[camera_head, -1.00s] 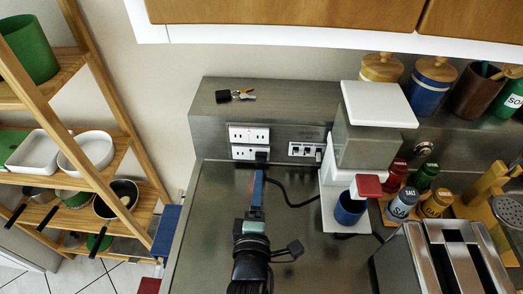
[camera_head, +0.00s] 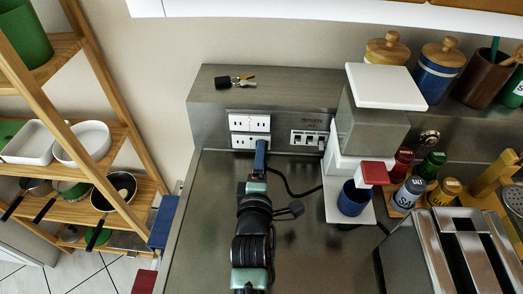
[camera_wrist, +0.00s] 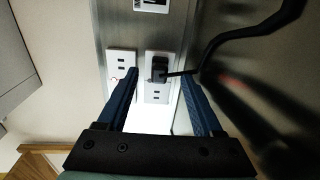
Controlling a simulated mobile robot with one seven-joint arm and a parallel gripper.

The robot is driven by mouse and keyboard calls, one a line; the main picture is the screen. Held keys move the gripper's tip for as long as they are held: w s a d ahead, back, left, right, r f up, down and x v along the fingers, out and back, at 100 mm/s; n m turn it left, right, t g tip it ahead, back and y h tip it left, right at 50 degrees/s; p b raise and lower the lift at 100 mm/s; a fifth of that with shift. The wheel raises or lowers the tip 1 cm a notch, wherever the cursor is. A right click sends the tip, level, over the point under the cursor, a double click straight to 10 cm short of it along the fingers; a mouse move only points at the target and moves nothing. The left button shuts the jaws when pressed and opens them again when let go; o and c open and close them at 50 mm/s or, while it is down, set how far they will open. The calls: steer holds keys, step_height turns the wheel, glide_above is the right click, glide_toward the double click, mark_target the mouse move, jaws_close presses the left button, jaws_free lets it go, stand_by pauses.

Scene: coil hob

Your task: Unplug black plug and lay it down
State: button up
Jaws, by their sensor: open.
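The black plug (camera_wrist: 158,68) sits in a white wall socket (camera_wrist: 157,92) in the wrist view, its cord leading off to the right. My gripper (camera_wrist: 160,76) is open, with one blue finger on each side of the plug and the socket; I see no contact. In the head view my gripper (camera_head: 261,148) reaches the double white outlet (camera_head: 249,124) on the steel upstand and hides the plug. The black cord (camera_head: 290,188) runs from there along the steel counter (camera_head: 325,245).
A grey and white appliance (camera_head: 372,130) with a blue mug (camera_head: 353,198) stands right of my gripper. Keys (camera_head: 235,81) lie on the ledge above. A toaster (camera_head: 425,255) is front right. Counter between my arm and toaster is clear.

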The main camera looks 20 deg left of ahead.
steer(key=shift+b+x, duration=0.3)
steer(key=shift+x, duration=0.9)
steer(key=shift+r+p, duration=0.1)
steer(key=shift+p, duration=0.2)
stand_by(0.4)
jaws_close()
stand_by(1.1)
steer(key=shift+s, duration=0.15)
steer(key=shift+p+v, duration=1.65)
steer(key=shift+v, duration=1.25)
